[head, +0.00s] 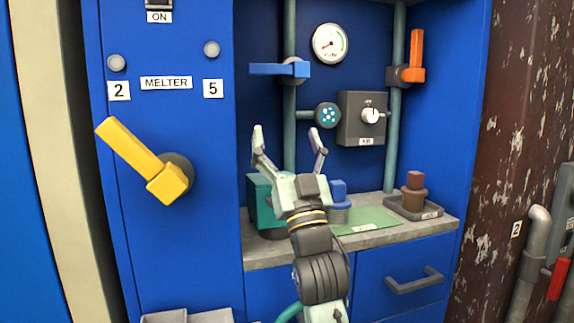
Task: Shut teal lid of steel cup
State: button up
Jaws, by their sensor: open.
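My gripper (288,134) is open and empty, its two fingers pointing up in front of the blue back panel. Its wrist and arm cover part of the counter. A teal block-like thing (260,208) stands at the counter's left end, partly behind my gripper. I cannot tell whether it is the teal lid, or whether it is open or shut. No steel cup can be clearly made out; it may be hidden behind my arm.
A blue-topped item (340,192) stands by a green mat (368,218). A brown item (413,190) sits in a grey tray (432,212) at right. Above are a blue lever (275,69), an orange lever (417,52) and a grey knob box (352,126). A yellow lever (135,152) juts out left.

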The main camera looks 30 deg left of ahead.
jog(key=shift+r, duration=0.45)
